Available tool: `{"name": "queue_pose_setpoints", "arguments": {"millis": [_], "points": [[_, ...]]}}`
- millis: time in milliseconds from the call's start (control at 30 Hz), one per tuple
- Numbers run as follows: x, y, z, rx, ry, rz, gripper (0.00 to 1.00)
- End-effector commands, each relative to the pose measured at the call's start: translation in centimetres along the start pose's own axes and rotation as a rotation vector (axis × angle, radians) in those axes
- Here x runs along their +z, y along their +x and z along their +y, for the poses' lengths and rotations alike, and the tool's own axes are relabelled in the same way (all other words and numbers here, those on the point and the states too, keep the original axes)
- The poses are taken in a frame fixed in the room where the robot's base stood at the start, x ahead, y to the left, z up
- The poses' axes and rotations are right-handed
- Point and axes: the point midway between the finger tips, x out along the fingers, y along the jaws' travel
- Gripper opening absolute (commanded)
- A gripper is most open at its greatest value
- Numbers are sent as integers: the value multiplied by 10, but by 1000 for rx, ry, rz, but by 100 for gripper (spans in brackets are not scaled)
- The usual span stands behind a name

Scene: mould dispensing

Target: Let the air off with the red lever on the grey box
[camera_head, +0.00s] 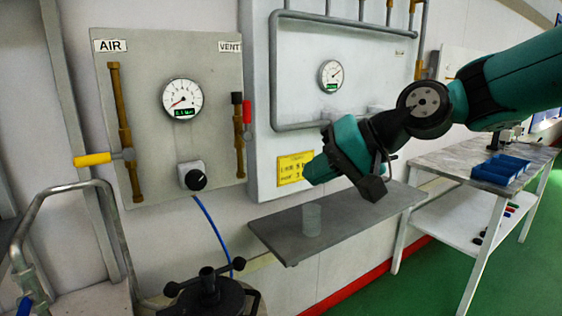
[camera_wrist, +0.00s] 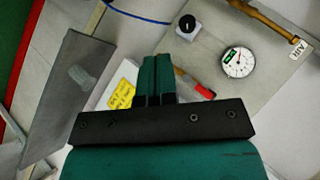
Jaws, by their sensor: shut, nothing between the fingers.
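The grey box (camera_head: 215,70) is a wall panel on the left in the head view, with AIR and VENT labels and a round gauge (camera_head: 182,100). The red lever (camera_head: 247,113) stands upright beside the brass vent pipe (camera_head: 239,145) on the panel's right edge. My gripper (camera_head: 312,172) is to the right of the lever in that view, apart from it. In the wrist view my gripper (camera_wrist: 156,60) has its teal fingers together and empty. The red lever (camera_wrist: 198,87) shows just right of the fingers, which hide part of the vent pipe.
A yellow lever (camera_head: 92,159) sticks out leftward from the AIR pipe. A black knob (camera_head: 195,179) is below the gauge. A grey shelf (camera_head: 365,218) bears a clear cup (camera_head: 312,220). A second panel (camera_head: 290,80) adjoins on the right. A black-handled pot (camera_head: 215,295) stands below.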

Motion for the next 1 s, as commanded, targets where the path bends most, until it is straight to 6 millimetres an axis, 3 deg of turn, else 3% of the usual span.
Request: {"name": "queue_pose_setpoints", "arguments": {"millis": [33, 100, 200, 300, 400, 533, 1000], "points": [[43, -10, 2, 77, -81, -66, 0], [94, -23, 15, 172, -182, -162, 0], [155, -43, 34, 268, -293, -290, 0], [200, -59, 50, 326, -368, -392, 0], [227, -70, 61, 356, -411, -458, 0], [239, -75, 67, 370, -431, -492, 0], [239, -75, 67, 369, -430, -491, 0]]}}
